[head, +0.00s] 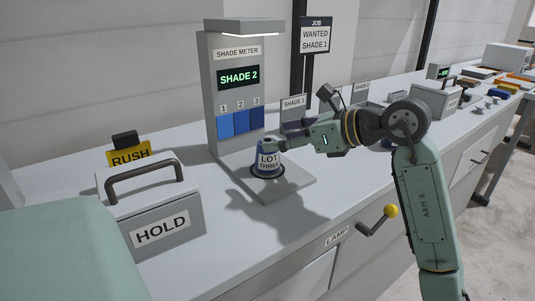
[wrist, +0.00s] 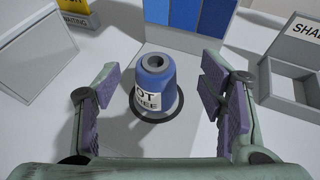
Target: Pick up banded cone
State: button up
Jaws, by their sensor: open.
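A blue cone (head: 267,165) with a white band lettered LOT THREE stands upright on the dark ring of the shade meter's (head: 225,130) base plate. In the wrist view the cone (wrist: 158,88) stands between the purple-padded fingers of my gripper (wrist: 160,95). The fingers are open, with a gap on each side of the cone. In the head view my gripper (head: 280,144) reaches in from the right at the cone's upper part. Part of the cone's top is hidden there by the fingers.
The meter display reads SHADE 2, and a job sign (head: 314,38) reads WANTED SHADE 1. A grey HOLD box (head: 160,225) with a handle stands at left, with a yellow RUSH sign (head: 129,153) behind it. Grey shade bins (head: 293,108) stand right of the meter. A yellow-knobbed lever (head: 391,211) juts from the counter front.

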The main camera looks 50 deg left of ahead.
aim_at(267, 140)
jog(key=p+x, duration=0.1)
jog(key=x, duration=0.3)
jog(key=shift+s+a, duration=0.1)
jog(key=shift+s, duration=0.15)
jog(key=shift+c, duration=0.4)
jog(key=c, duration=1.4)
jog(key=shift+r, duration=0.15)
